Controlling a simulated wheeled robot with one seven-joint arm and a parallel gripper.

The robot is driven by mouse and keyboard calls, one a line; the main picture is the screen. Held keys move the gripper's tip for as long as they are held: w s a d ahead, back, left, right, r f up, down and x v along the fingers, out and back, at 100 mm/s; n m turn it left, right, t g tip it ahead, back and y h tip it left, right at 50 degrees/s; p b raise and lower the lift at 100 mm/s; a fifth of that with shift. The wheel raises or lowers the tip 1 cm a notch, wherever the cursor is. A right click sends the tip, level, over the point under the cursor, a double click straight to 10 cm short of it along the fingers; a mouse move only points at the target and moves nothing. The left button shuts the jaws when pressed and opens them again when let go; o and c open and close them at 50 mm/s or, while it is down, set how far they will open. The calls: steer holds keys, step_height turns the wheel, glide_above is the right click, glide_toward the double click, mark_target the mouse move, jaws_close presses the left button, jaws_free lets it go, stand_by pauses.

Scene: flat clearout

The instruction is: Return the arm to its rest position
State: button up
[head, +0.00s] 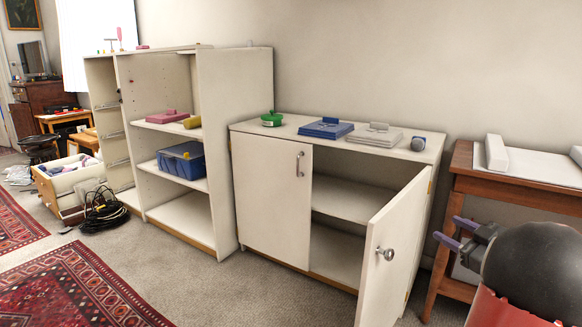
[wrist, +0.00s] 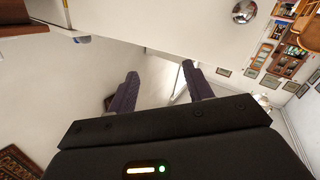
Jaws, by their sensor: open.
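My gripper (head: 456,234) is at the lower right of the head view, in front of the wooden side table and right of the open cabinet door. Its two purple fingers are apart, with nothing between them. In the wrist view the gripper (wrist: 160,85) also shows open and empty. My dark rounded arm part and a red part fill the lower right corner of the head view.
The white cabinet (head: 270,200) has its right door (head: 394,250) swung open towards me, near my gripper. A wooden side table (head: 515,190) stands close behind the gripper. An open shelf unit (head: 236,150) stands left. Carpet in front of the cabinet (head: 220,290) is clear.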

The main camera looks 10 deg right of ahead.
steer(key=w+a+r+m+g+h, duration=0.25)
steer(key=a+r+m+h, duration=0.35)
steer(key=a+r+h, duration=0.45)
steer(key=s+a+f+g+y, duration=0.3)
steer(key=s+a+f, duration=0.5)
steer(key=a, duration=0.5)
steer(key=s+a+f+g+y, duration=0.4)
steer(key=s+a+f, duration=0.4)
steer(key=s+a, duration=0.5)
steer(key=shift+s+a+g, duration=0.15)
steer(key=shift+a+g, duration=0.1)
steer(key=shift+g, duration=0.6)
